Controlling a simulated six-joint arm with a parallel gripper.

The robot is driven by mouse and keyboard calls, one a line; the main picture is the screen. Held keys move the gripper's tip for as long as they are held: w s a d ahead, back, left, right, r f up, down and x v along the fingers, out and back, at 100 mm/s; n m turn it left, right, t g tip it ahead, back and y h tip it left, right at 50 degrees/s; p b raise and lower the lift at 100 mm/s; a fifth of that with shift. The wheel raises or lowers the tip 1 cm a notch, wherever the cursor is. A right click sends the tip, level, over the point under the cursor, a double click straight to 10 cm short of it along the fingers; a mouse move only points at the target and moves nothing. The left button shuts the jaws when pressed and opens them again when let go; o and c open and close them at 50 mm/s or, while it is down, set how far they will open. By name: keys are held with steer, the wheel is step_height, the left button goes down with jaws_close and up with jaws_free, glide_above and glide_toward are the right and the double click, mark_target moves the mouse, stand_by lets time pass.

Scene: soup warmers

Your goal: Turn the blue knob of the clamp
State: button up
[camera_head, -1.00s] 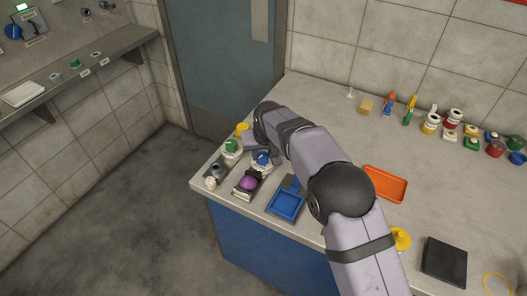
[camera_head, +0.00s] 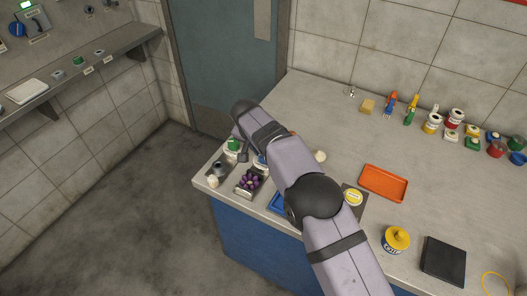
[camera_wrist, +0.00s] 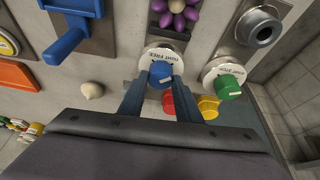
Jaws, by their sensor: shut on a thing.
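The blue knob (camera_wrist: 161,75) sits on a round pale base (camera_wrist: 165,54) with a printed label. In the wrist view my gripper (camera_wrist: 158,84) is shut on this knob, with one finger on each side. In the head view my wrist and arm hide most of the knob; only a bit of blue (camera_head: 260,159) shows beside the arm. I cannot make out the rest of a clamp. A green knob (camera_wrist: 229,87) on a similar labelled base stands just right of the gripper; it is also in the head view (camera_head: 233,144).
Red (camera_wrist: 168,104) and yellow (camera_wrist: 208,107) pieces lie close to the right finger. A white cone (camera_wrist: 92,90) stands left. An orange tray (camera_head: 384,182) lies farther right.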

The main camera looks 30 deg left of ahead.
stand_by(0.3)
steer(key=o, duration=1.1)
steer(key=shift+c, duration=0.2)
steer(key=b+v, duration=0.1)
steer(key=v, duration=0.6)
steer(key=shift+r+b, duration=0.2)
steer(key=shift+b, duration=0.2)
